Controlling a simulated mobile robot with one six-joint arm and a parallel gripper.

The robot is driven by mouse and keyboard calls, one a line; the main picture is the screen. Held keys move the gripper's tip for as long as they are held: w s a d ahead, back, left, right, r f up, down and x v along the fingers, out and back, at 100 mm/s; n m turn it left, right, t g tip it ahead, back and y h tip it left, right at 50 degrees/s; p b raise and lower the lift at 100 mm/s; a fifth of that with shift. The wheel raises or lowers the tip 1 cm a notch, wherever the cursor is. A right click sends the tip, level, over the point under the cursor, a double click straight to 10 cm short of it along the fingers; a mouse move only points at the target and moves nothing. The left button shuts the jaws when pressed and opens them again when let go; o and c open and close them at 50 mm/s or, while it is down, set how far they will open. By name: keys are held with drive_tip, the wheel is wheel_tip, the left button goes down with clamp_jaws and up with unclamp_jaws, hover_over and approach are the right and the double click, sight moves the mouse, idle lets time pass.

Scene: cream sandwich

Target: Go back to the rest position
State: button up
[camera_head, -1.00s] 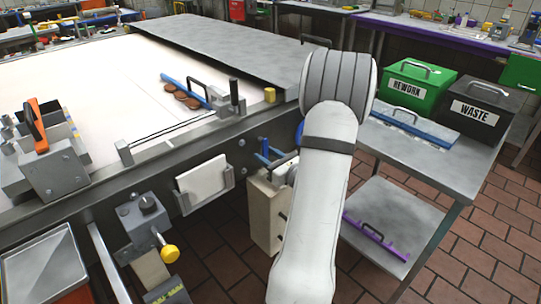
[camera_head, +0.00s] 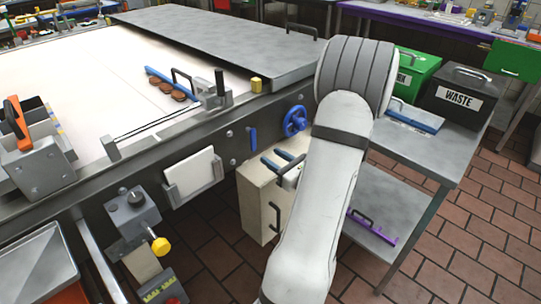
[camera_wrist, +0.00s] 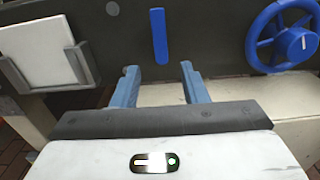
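My gripper (camera_head: 280,160) shows in the head view as blue fingers beside my white arm, in front of the side of the long machine table. In the wrist view my gripper (camera_wrist: 158,78) has its two blue fingers spread apart with nothing between them. The fingers point at the dark side panel, below a blue lever (camera_wrist: 158,36). A blue handwheel (camera_wrist: 281,38) is to their right and a white plate in a holder (camera_wrist: 38,55) to their left. My arm hides part of the bench behind it.
Brown round biscuits (camera_head: 166,87) lie by a blue bar on the white belt (camera_head: 90,75). A metal cover (camera_head: 225,45) spans the belt's far end. At right, a metal bench (camera_head: 440,150) carries the green rework bin (camera_head: 418,68) and black waste bin (camera_head: 455,100). Tiled floor is open at lower right.

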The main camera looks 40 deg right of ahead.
idle(0.4)
drive_tip(key=a+r+n+g+y+p, duration=0.2)
drive_tip(key=a+r+n+g+y, duration=0.15)
drive_tip(key=a+n, duration=0.4)
drive_tip(key=a+r+n+g+y+p, duration=0.3)
drive_tip(key=a+r+n+g, duration=0.15)
drive_tip(key=a, duration=0.65)
drive_tip(key=a+r+n+g+y+p, duration=0.2)
drive_tip(key=a+r+n+g+y, duration=0.15)
drive_tip(key=a+n, duration=0.4)
drive_tip(key=s+a+r+n+g+h+p, duration=0.3)
drive_tip(key=s+a+n+g+h+p, duration=0.1)
drive_tip(key=s+a+n+g, duration=0.3)
wheel_tip(320, 180, up, 8)
drive_tip(key=s+d+n+t+h+p, duration=0.1)
drive_tip(key=d+n+t+h+p, duration=0.1)
drive_tip(key=n+h, duration=0.4)
drive_tip(key=n+t+p, duration=0.1)
drive_tip(key=n+p, duration=0.1)
drive_tip(key=n, duration=0.1)
drive_tip(key=shift+s+f+h, duration=0.25)
drive_tip(key=shift+s+h, duration=0.05)
drive_tip(key=shift+s, duration=0.1)
